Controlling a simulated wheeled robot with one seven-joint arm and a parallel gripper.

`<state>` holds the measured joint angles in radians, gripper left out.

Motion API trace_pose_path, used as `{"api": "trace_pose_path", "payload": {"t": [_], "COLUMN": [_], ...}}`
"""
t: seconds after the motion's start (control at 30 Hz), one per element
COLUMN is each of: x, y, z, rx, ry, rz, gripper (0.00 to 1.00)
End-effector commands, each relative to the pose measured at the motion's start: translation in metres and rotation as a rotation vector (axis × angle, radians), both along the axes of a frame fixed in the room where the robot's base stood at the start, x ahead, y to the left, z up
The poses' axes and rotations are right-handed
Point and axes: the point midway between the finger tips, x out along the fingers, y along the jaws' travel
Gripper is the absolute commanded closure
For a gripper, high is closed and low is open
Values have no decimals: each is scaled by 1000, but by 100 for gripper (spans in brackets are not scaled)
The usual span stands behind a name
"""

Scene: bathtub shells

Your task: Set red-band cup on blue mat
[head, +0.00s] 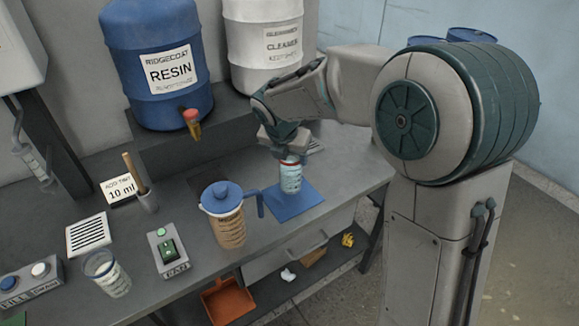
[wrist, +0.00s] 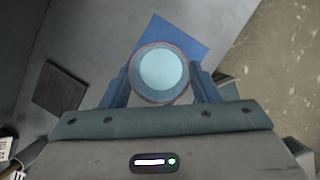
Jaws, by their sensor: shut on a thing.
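The red-band cup (head: 290,178) holds a pale blue liquid and stands upright at the far part of the blue mat (head: 297,206). I cannot tell whether its base touches the mat. My gripper (head: 286,150) points down and is shut around the upper part of the cup. In the wrist view my gripper (wrist: 161,88) has a finger on each side of the cup (wrist: 162,75), whose round mouth faces the camera. The blue mat (wrist: 185,37) shows beyond and beside the cup there.
A blue-lidded jug (head: 224,215) with brown contents stands just left of the mat, handle toward it. The blue resin drum (head: 160,65) and white cleaner drum (head: 265,45) stand behind.

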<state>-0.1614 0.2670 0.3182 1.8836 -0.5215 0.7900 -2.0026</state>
Motion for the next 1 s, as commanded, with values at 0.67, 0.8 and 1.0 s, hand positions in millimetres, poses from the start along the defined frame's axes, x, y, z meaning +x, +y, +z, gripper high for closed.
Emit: {"api": "trace_pose_path", "payload": {"t": [0.67, 0.8, 1.0], "x": [0, 0, 0], "y": [0, 0, 0], "z": [-43, -43, -42], "rx": [-1, -1, -1], "ry": [0, 0, 0], "rz": [1, 1, 1], "gripper": [85, 23, 23]}}
